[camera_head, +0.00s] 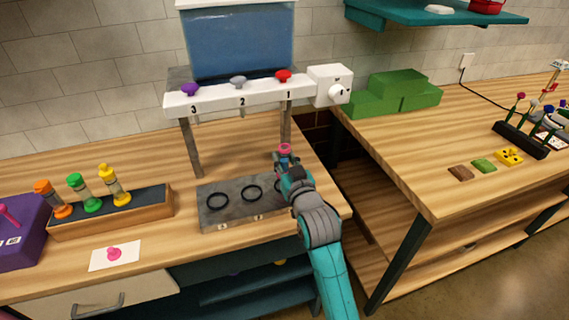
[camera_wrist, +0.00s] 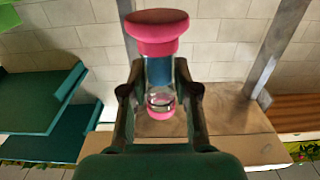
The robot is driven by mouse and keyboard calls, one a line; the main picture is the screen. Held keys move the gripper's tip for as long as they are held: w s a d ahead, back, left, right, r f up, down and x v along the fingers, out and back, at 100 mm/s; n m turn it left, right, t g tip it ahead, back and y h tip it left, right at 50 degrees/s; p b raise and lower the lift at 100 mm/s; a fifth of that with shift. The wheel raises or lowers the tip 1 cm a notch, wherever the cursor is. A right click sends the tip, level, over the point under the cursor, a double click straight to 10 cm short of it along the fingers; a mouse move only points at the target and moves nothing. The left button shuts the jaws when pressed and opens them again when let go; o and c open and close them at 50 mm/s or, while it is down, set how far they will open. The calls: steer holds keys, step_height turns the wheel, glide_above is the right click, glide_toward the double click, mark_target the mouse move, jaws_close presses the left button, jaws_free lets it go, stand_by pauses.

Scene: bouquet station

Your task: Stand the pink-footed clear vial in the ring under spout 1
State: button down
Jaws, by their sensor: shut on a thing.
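The clear vial with pink ends (camera_wrist: 160,75) is between the jaws of my gripper (camera_wrist: 160,105), which is shut on it. In the wrist view a wide pink end is at the picture's top and a smaller pink end is low between the jaws. In the head view only the vial's pink top (camera_head: 285,149) shows clearly above my gripper (camera_head: 286,167). The grey ring plate (camera_head: 234,222) lies below the dispenser (camera_head: 240,93). The ring under spout 1 (camera_head: 249,186) is mostly hidden by my gripper. I cannot tell whether the vial's foot touches the plate.
Two other rings (camera_head: 218,201) on the plate are empty. A wooden rack (camera_head: 150,210) with orange, green and yellow vials stands to the left. The dispenser's legs (camera_head: 191,150) flank the plate. A gap separates this table from the right table (camera_head: 425,170), where green blocks (camera_head: 400,92) stand.

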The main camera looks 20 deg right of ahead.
steer(key=shift+f, duration=0.7)
steer(key=shift+f, duration=0.4)
steer(key=shift+f, duration=0.25)
